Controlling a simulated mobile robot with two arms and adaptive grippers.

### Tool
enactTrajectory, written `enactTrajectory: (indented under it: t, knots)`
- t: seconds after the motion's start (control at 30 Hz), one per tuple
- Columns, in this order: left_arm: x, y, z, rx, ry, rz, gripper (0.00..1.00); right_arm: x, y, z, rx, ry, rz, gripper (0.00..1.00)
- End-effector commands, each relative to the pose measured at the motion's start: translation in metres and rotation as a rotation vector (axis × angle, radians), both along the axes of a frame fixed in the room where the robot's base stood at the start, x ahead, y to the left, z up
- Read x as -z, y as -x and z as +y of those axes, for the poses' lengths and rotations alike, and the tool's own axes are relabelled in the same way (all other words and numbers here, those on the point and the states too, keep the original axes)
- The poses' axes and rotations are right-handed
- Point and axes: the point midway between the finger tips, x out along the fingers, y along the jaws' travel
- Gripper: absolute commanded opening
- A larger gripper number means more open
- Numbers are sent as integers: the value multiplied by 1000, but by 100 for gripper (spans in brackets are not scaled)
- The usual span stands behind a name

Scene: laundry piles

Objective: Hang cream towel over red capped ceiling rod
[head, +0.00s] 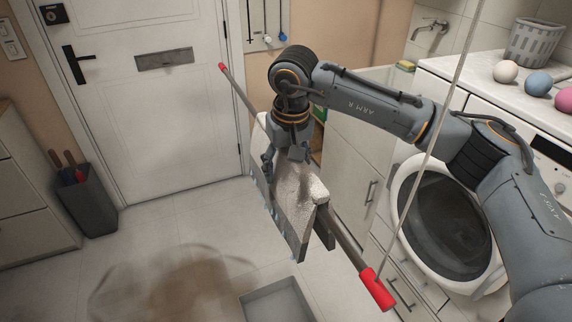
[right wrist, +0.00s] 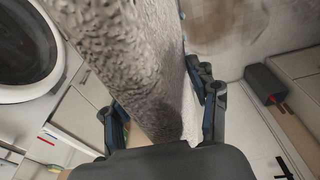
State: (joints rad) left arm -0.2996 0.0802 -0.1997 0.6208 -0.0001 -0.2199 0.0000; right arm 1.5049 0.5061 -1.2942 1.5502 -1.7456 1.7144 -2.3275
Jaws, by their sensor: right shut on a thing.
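The rod (head: 345,242) hangs slanted in the middle of the head view, with a red cap at its far end (head: 222,67) and another at its near end (head: 378,291). The cream towel (head: 298,208) lies across the rod's middle part and covers it there, with cloth hanging down below it. My right gripper (head: 284,157) is over the towel and shut on it; its fingertips are partly hidden. In the right wrist view the towel (right wrist: 125,55) runs between the two fingers, and the rod cannot be made out. My left gripper is not in view.
Thin cords hold the rod; one passes in front of my right arm. A washing machine (head: 447,215) and a counter with coloured balls (head: 538,28) stand right. A grey tray (head: 282,306) lies on the floor. A dark bin (head: 85,203) stands left near the white door (head: 160,110).

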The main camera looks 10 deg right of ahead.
Motion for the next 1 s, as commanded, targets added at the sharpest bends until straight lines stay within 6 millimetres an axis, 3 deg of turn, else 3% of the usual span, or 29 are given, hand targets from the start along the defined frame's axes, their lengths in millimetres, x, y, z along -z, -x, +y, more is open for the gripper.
enactTrajectory:
  t: [0.17,0.2,0.3,0.7,0.87,1.0]
  knots:
    - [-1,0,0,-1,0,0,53,-1,0,0,0,0,-2,13]
    - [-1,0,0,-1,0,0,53,-1,0,0,0,0,-2,65]
    - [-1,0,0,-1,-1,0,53,-1,0,0,0,0,-2,86]
    - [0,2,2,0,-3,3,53,-4,0,0,0,0,0,86]
    - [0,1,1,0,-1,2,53,-26,3,-1,0,0,-4,86]
    - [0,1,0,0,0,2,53,-56,7,-1,0,-1,-5,86]
